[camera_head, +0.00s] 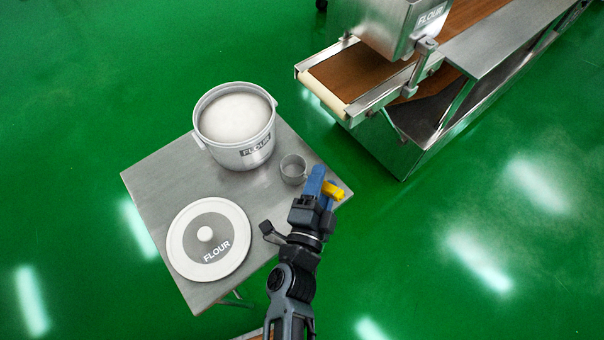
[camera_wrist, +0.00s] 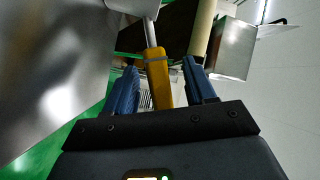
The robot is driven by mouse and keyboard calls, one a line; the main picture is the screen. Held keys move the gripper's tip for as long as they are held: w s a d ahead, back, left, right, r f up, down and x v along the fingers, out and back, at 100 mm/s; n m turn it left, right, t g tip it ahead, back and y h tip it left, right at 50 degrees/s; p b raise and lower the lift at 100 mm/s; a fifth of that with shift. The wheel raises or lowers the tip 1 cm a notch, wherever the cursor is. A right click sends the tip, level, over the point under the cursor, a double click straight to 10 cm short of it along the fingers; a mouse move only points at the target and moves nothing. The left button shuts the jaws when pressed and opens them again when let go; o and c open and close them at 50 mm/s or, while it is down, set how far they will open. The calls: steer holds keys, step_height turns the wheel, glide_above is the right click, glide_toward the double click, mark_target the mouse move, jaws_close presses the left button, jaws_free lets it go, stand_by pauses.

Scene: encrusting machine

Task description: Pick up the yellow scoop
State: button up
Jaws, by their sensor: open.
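The yellow scoop has a yellow handle (camera_head: 334,190) near the right edge of the table and a grey round cup (camera_head: 292,170) to its left. My gripper (camera_head: 320,184) is at the handle, and its blue fingers hide the part between handle and cup. In the wrist view the yellow handle (camera_wrist: 160,85) lies between the two open blue fingers of my gripper (camera_wrist: 161,65), with a gap on each side. A metal rod (camera_wrist: 150,35) runs from the handle toward the cup at the top edge.
The grey table (camera_head: 150,180) carries a flour pot (camera_head: 240,155) behind the cup and a round FLOUR lid (camera_head: 208,240) at the front left. The machine with its conveyor (camera_head: 370,80) stands beyond the table at upper right. Green floor is clear to the right.

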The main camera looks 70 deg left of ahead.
steer(key=shift+x, duration=0.8)
steer(key=shift+d, duration=0.1)
steer(key=shift+c, duration=0.2)
jaws_close()
steer(key=shift+r, duration=0.1)
steer(key=shift+w+r+p, duration=0.1)
steer(key=shift+r+p, duration=0.2)
steer(key=shift+r, duration=0.25)
steer(key=s+d+r+p, duration=0.3)
steer(key=d+r+p, duration=0.2)
steer(key=d+r, duration=0.4)
steer(key=shift+s+d+r+p, duration=0.3)
steer(key=shift+d+r+p, duration=0.1)
steer(key=shift+d, duration=0.65)
